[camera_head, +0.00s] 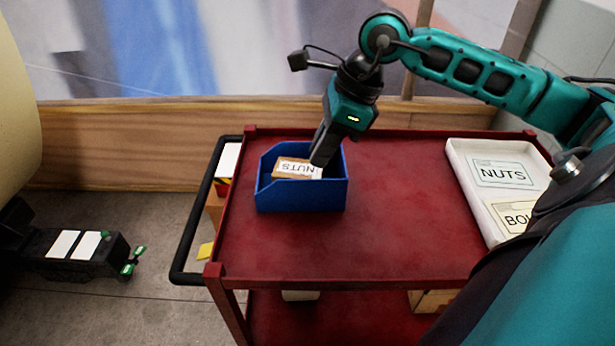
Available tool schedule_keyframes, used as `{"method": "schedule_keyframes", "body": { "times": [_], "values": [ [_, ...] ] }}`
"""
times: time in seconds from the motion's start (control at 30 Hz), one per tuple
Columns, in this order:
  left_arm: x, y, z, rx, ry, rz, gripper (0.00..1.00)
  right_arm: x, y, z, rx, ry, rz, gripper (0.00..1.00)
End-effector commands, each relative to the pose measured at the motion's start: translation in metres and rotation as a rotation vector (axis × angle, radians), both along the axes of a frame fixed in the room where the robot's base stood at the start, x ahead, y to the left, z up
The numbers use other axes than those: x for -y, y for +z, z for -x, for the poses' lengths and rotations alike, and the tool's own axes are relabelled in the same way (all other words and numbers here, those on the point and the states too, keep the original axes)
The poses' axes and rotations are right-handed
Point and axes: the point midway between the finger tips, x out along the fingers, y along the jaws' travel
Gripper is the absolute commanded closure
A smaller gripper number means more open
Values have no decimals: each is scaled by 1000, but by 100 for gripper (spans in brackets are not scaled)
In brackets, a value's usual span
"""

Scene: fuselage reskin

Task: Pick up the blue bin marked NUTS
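The blue bin (300,197) stands upright on the left part of the red cart's top. A brown piece with a white NUTS label (297,168), upside down in the picture, shows inside its walls. My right gripper (320,158) points down at the bin's back right part, its dark fingers overlapping the label's right end and the rim. The fingers are seen nearly edge-on, so I cannot tell whether they are apart, shut, or touching the bin. My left gripper cannot be made out in view.
The red cart (400,215) has a black handle (190,230) on its left. A white tray (458,185) with NUTS and BOL-lettered cards lies at right, partly behind my arm. A black device with green tips (85,252) is at left. The cart's middle is clear.

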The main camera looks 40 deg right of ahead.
Motion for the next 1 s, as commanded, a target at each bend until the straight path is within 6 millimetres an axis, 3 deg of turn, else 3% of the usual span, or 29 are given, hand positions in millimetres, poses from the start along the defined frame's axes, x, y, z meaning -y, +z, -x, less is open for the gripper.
{"method": "schedule_keyframes", "body": {
  "times": [0.2, 0.43, 0.7, 1.0],
  "values": [
    [-1, 0, 0, 0, 2, -1, 62, -12, -35, -9, -1, 0, -4, 83],
    [-1, 1, 0, 0, 2, -1, 62, -17, -51, -12, -1, 0, -2, 83],
    [-1, 3, 0, 0, 1, -2, 62, -28, -87, -21, -1, 0, -3, 83],
    [-1, 2, 0, 0, 0, -1, 62, -29, -93, -22, 1, 0, 1, 83]
  ]
}}
